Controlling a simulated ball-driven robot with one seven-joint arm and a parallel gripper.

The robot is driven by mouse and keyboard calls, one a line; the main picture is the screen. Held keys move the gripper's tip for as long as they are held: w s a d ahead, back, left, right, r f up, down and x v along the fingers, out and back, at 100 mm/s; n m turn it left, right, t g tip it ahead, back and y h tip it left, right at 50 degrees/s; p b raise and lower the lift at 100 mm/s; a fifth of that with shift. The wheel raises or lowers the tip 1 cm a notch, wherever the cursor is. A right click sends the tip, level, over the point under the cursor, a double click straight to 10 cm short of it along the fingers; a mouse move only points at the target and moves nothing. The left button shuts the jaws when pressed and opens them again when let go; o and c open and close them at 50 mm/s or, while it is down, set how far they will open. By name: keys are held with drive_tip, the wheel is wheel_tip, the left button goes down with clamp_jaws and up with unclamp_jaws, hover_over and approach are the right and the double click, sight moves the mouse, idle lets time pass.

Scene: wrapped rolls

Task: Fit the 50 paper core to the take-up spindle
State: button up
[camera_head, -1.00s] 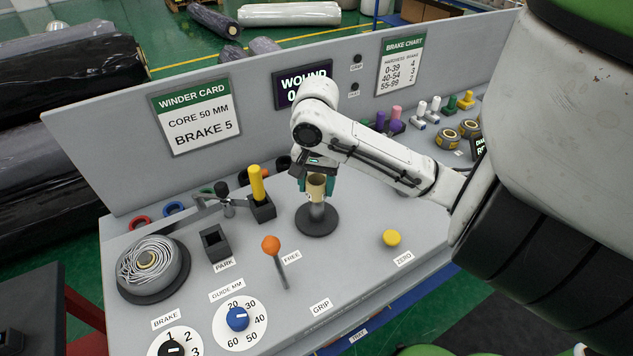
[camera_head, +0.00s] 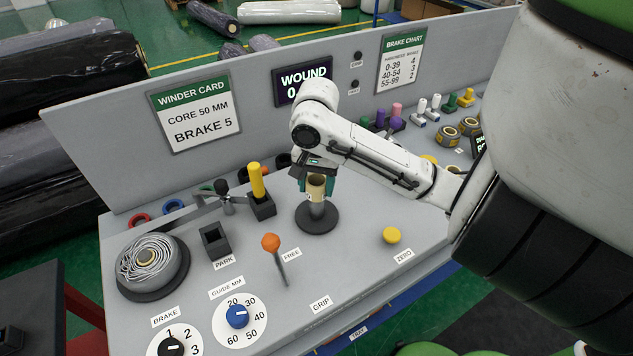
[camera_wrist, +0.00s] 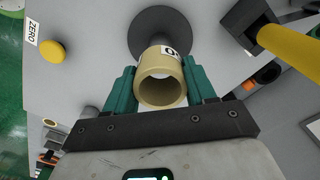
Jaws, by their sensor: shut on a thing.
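The tan paper core (camera_head: 316,187) is held upright between the teal fingers of my gripper (camera_head: 316,190), which is shut on it. The take-up spindle (camera_head: 318,211) has a grey post on a dark round flange. The core is over the post, with the lower post and flange showing beneath it. In the wrist view the core (camera_wrist: 160,88) sits between both fingers (camera_wrist: 159,86), its open end facing the camera and part of a printed label showing. The dark flange (camera_wrist: 165,28) is behind it. I cannot tell how far the post is inside the core.
A yellow roll (camera_head: 257,180) stands in a black holder left of the spindle. An orange-knobbed lever (camera_head: 270,242) is in front, and a yellow ZERO button (camera_head: 391,236) is at right. The winder card (camera_head: 191,115) reads core 50 mm, brake 5. A string-wound reel (camera_head: 152,260) is at left.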

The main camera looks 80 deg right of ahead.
sight(316, 204)
drive_tip(key=shift+f+b, duration=2.75)
drive_tip(key=shift+f, duration=1.05)
drive_tip(key=o, duration=1.1)
drive_tip(key=shift+o, duration=0.2)
wheel_tip(316, 204, up, 11)
drive_tip(key=p, duration=0.3)
drive_tip(key=shift+f, duration=0.1)
